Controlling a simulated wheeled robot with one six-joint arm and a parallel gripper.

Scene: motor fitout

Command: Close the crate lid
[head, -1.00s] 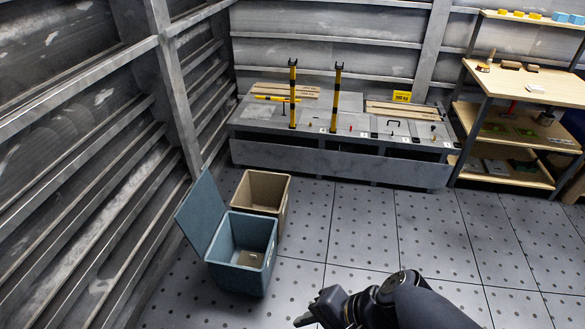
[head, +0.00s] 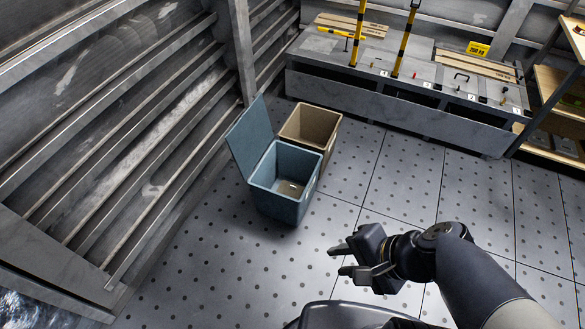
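A blue-grey crate (head: 277,204) stands on the floor left of the middle in the head view. Its lid (head: 250,135) is up, hinged on the crate's left side and leaning outward to the left. A small pale object (head: 291,188) shows inside on the crate's bottom; I cannot tell what it is. My gripper (head: 335,261) is to the right and nearer to me than the crate, clear of it. Its two fingers point left with a gap between them and nothing in it.
A tan open bin (head: 330,122) stands right behind the crate. A ribbed metal wall (head: 130,130) runs close along the left. A long grey bench (head: 400,101) with yellow-black posts is at the back, a wooden shelf (head: 560,95) at the right. The floor to the right is clear.

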